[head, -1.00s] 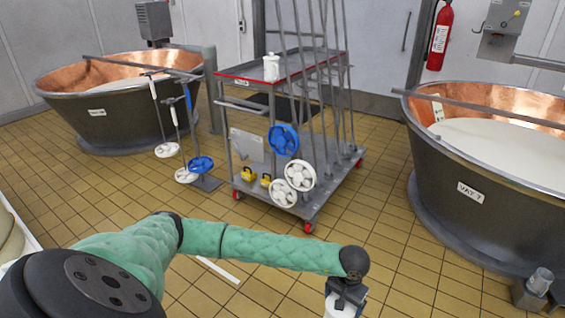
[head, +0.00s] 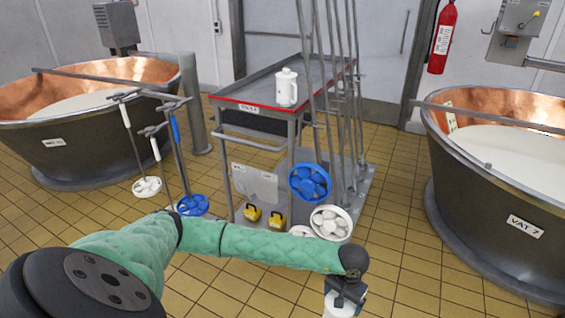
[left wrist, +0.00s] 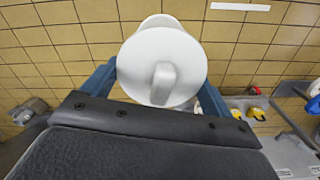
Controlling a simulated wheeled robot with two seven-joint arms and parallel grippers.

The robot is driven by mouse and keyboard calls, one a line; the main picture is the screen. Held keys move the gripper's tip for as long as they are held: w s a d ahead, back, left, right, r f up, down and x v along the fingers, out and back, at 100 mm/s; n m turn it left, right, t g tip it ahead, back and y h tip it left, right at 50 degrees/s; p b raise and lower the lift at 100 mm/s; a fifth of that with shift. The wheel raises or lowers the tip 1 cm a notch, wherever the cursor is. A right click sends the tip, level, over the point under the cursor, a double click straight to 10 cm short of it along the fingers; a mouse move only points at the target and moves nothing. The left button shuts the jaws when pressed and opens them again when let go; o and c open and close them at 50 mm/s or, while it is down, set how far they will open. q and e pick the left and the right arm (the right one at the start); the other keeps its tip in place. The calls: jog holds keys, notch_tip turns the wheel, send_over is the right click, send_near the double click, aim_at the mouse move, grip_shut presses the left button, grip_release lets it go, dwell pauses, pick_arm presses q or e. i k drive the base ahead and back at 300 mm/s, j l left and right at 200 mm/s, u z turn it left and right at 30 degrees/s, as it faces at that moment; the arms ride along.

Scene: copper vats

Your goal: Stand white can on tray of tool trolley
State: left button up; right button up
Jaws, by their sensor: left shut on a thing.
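My left gripper (head: 345,292) is at the bottom of the head view, in front of the tool trolley. In the left wrist view its two blue fingers (left wrist: 158,85) are shut on a white can (left wrist: 163,62) with a lid and a raised handle. The can also shows partly at the bottom edge of the head view (head: 340,305). The tool trolley's tray (head: 262,90) has a red front edge and lies ahead, beyond and above the gripper in the picture. Another white lidded can (head: 287,88) stands upright on the tray. My right gripper is not in view.
Long-handled tools with a blue disc (head: 310,182) and a white disc (head: 331,223) lean at the trolley's right. More stirrers (head: 146,186) stand left of it. Copper vats stand left (head: 70,145) and right (head: 495,200). Tiled floor before the trolley is clear.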

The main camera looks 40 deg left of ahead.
aim_at(247, 100)
jog(key=i+j, duration=0.1)
jog(key=j, duration=0.45)
jog(key=i+j, duration=0.1)
jog(key=j, duration=0.5)
jog(key=i+j, duration=0.1)
jog(key=j, duration=0.45)
jog(key=i+j, duration=0.1)
jog(key=j, duration=1.05)
jog(key=i, duration=0.05)
